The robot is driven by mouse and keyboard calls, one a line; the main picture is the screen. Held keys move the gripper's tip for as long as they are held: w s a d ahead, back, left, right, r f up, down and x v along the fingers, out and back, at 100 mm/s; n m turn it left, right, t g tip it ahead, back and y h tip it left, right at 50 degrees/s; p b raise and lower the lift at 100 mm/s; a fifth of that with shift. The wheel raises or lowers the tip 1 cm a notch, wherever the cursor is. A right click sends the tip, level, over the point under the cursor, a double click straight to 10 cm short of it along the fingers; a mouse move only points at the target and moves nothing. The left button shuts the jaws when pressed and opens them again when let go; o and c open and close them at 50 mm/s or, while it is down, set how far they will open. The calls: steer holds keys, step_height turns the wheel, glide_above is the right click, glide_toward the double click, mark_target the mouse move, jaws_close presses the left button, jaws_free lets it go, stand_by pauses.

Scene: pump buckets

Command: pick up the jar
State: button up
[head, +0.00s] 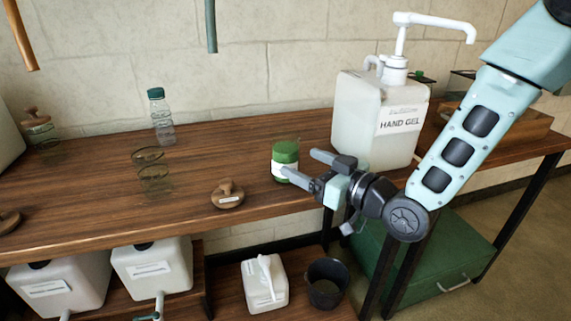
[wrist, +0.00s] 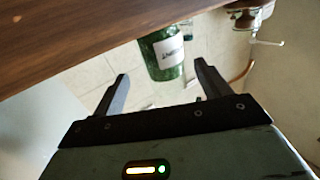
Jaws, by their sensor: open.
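A green jar (head: 285,152) with a white label stands upright near the front of the wooden table (head: 100,220) in the head view. My gripper (head: 299,164) is open at the jar's right side, its fingers pointing left toward it. One fingertip overlaps the label's lower part in this view; I cannot tell whether they touch. In the wrist view, the jar (wrist: 162,54) with its label appears tilted, beyond and between the two spread fingertips (wrist: 161,72). Nothing is held.
A large hand gel pump bottle (head: 372,120) stands close behind and right of my gripper. A wooden lid (head: 227,195), a clear glass vessel (head: 153,172) and a clear bottle (head: 160,118) stand to the left. White canisters (head: 152,265) sit below on a lower shelf.

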mark_target(296, 162)
steer(key=shift+x, duration=2.85)
steer(key=shift+s+a, duration=0.15)
steer(key=c, duration=1.3)
